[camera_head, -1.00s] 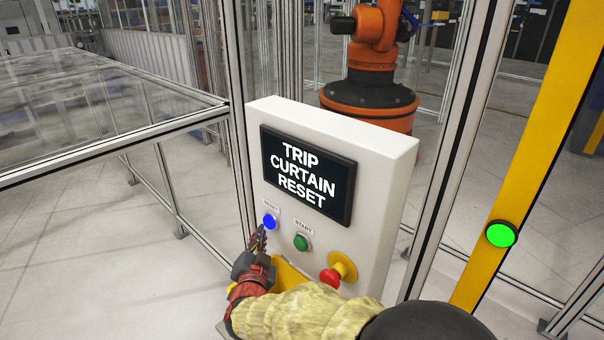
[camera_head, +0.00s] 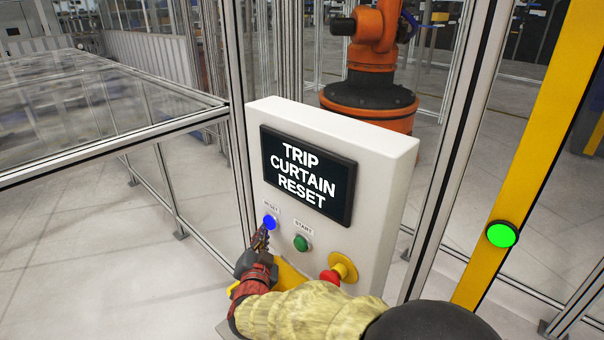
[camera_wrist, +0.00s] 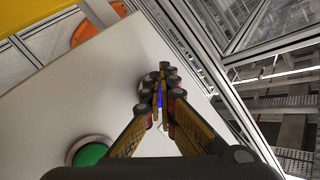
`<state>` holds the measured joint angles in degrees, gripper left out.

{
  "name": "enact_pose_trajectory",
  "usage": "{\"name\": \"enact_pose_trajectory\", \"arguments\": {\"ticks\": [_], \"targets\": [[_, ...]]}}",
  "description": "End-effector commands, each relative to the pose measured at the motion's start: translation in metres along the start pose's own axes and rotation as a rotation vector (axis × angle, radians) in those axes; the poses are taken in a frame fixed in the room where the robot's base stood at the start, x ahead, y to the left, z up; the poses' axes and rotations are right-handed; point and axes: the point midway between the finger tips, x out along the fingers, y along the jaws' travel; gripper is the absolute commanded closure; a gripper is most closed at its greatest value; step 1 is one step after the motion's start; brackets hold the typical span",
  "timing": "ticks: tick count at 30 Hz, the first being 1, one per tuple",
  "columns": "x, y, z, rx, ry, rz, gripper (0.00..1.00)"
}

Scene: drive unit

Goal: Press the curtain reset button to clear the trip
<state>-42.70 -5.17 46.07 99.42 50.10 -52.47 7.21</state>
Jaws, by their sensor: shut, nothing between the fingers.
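The blue reset button (camera_head: 269,222) sits on the white control box (camera_head: 390,170), under a small RESET label. My gripper (camera_head: 262,236) is shut and empty, with its fingertips at the lower edge of the blue button in the head view; I cannot tell whether they touch it. In the wrist view my closed fingers (camera_wrist: 158,85) cover most of the blue button (camera_wrist: 162,100), and only a strip of blue shows between them. The dark screen (camera_head: 306,176) on the box reads TRIP CURTAIN RESET.
A green START button (camera_head: 301,242) is right of the blue one. A red emergency stop (camera_head: 331,277) on a yellow base is farther right, close to my arm. A yellow post (camera_head: 540,150) carries a lit green lamp (camera_head: 502,234). Metal-framed fencing and an orange robot (camera_head: 368,95) stand behind.

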Motion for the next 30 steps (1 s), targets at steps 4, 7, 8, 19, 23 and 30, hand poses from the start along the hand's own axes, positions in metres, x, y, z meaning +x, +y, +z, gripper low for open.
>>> {"name": "enact_pose_trajectory", "arguments": {"ticks": [4,7,8,19,23,30], "targets": [[0.001,0.001,-0.001,0.001,0.000,0.000,1.00],[0.002,0.002,-0.002,0.001,0.000,0.000,1.00],[0.002,0.002,-0.002,0.001,0.000,0.000,1.00],[-0.002,-0.002,0.001,0.000,0.000,-0.001,1.00],[-0.007,-0.006,0.005,0.000,-0.001,-0.001,1.00],[-0.010,-0.007,0.007,0.000,0.000,0.000,1.00]]}}
